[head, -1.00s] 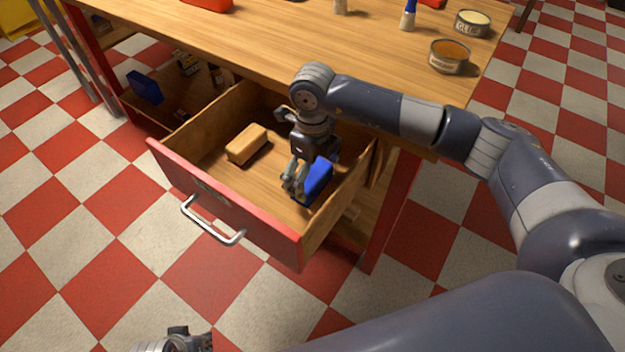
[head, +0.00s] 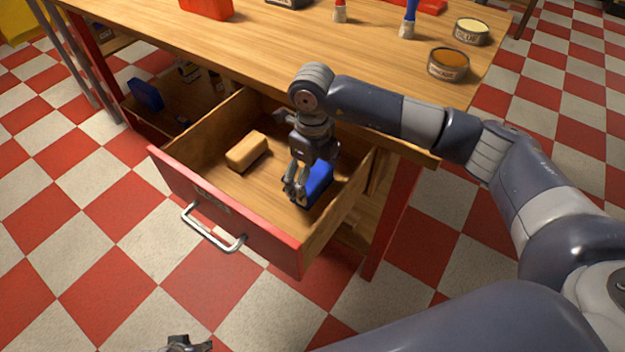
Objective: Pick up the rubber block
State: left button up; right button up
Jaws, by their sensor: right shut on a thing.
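A blue block (head: 319,184) sits at the right side of the open drawer (head: 236,222). My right gripper (head: 295,190) reaches down into the drawer and is shut on the blue block, with its fingers covering the block's left part. Whether the block touches the drawer floor is hard to tell. A tan block (head: 247,152) lies on the drawer floor to the left, apart from the gripper. Which block is rubber is not plain from the surface. My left gripper (head: 186,345) barely shows at the bottom edge, and its fingers are mostly cut off.
The drawer has a red front with a metal handle (head: 212,230) and hangs under a wooden workbench (head: 300,50). Tins (head: 448,64) and brushes stand on the bench top. Another blue item (head: 146,93) is on the lower shelf. The checkered floor in front is clear.

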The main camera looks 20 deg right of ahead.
aim_at(313, 176)
pick_arm(q)
notch_tip(313, 176, down, 7)
jog(key=s+p, duration=0.1)
jog(key=shift+s+r+p, duration=0.2)
jog(key=shift+p, duration=0.1)
pick_arm(e)
notch_tip(313, 176, up, 16)
jog(key=shift+r, duration=0.15)
pick_arm(q)
jog(key=shift+a, duration=0.1)
